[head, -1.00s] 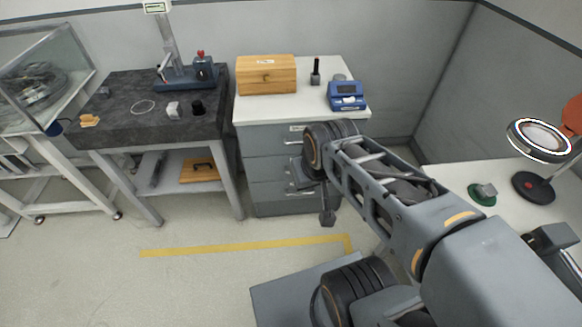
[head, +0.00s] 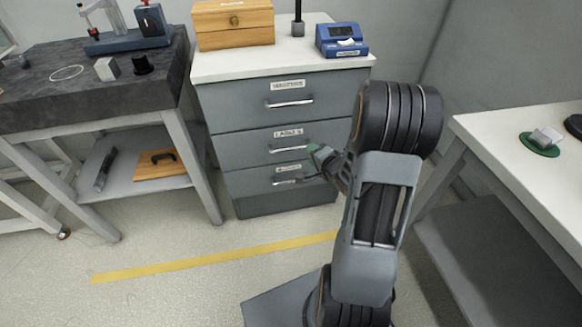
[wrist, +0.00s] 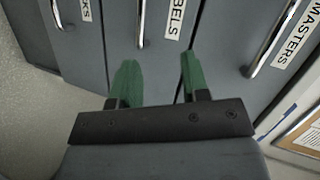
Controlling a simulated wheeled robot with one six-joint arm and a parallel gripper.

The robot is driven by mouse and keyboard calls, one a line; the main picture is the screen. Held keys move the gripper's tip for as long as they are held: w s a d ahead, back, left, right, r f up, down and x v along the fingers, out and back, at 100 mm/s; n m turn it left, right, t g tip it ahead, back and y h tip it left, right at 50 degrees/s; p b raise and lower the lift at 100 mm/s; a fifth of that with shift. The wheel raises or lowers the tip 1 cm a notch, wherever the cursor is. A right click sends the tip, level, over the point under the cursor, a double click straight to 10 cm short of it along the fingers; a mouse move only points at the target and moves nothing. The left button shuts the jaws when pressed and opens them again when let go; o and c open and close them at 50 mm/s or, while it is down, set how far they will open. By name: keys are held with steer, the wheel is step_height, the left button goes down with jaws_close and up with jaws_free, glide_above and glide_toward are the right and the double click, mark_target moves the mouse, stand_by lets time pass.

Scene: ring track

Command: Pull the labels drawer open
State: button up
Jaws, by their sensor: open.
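The grey drawer cabinet stands against the wall, and all its drawers look shut. The labels drawer (head: 240,148) is the middle one, with a white label (head: 288,133) and a bar handle (head: 290,147). In the wrist view its handle (wrist: 141,22) and its label (wrist: 176,18) show ahead of the fingers. My gripper (head: 322,158) is open and empty, with green fingertips (wrist: 157,78) just short of the handle. I see no contact.
The masters drawer (head: 230,100) above and a lower drawer (head: 245,182) have similar handles close by. A wooden box (head: 232,25) and a blue device (head: 342,40) stand on the cabinet top. A dark workbench (head: 70,85) stands left, a white table (head: 530,130) right.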

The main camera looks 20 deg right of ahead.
step_height(320, 180, down, 4)
steer(key=m+t+y+b, duration=0.1)
steer(key=m+b, duration=0.1)
steer(key=b, duration=0.5)
glide_toward(279, 144)
steer(key=shift+y, duration=0.4)
steer(key=w, duration=0.1)
steer(key=w+f, duration=0.1)
steer(key=w, duration=0.1)
steer(key=w+d+f, duration=0.1)
steer(key=shift+w+d+f, duration=0.15)
steer(key=shift+w+f, duration=0.1)
steer(key=shift+w, duration=0.1)
steer(key=shift+t, duration=0.3)
jaws_close()
